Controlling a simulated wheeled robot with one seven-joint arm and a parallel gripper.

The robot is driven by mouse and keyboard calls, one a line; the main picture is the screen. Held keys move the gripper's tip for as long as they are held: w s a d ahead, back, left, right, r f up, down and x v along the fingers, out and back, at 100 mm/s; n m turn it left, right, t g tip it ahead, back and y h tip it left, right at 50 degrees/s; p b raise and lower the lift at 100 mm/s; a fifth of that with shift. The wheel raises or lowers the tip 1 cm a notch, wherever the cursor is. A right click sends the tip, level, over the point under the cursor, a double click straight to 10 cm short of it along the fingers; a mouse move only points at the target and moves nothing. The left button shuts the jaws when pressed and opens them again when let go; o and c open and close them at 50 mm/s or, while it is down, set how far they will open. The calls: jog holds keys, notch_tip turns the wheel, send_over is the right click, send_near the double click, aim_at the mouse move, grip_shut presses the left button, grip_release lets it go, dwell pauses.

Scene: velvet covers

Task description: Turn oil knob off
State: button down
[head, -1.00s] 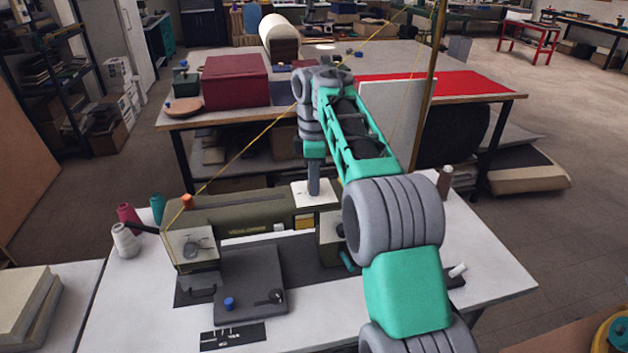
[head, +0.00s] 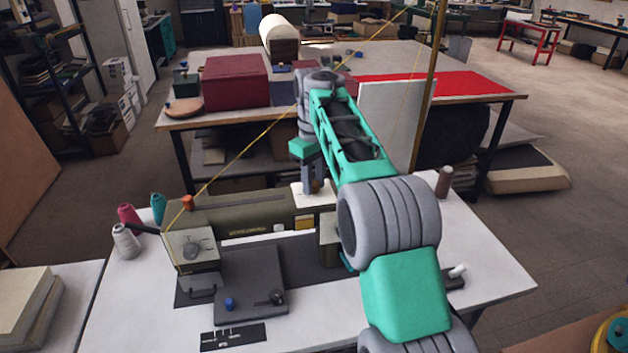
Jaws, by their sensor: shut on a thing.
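The olive sewing machine (head: 252,216) stands on the white table, with a white block (head: 301,203) on top at its right end. My gripper (head: 314,189) reaches straight down to this block, its two grey fingers side by side. It is shut on a small part at the block's top, which I take to be the oil knob. That part is hidden by the fingers, so its angle cannot be read. My arm covers much of the machine's right end.
An orange knob (head: 187,202) tops the machine's left end. Thread cones (head: 125,241) stand at the left and a brown spool (head: 444,182) at the right. A thin pole (head: 432,85) rises behind my arm. The table's right side is mostly clear.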

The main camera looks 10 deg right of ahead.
aim_at(314, 183)
jog(key=m+p, duration=0.1)
jog(key=m, duration=0.1)
jog(key=m+p, duration=0.1)
jog(key=m, duration=0.1)
jog(key=shift+r+m+p, duration=0.2)
jog(key=shift+m+p, duration=0.1)
jog(key=shift+f+m+p, duration=0.15)
jog(key=shift+m+p, duration=0.85)
jog(key=shift+m, duration=0.9)
jog(key=c, duration=1.1)
grip_release()
notch_tip(314, 183, up, 8)
jog(key=shift+f, duration=0.15)
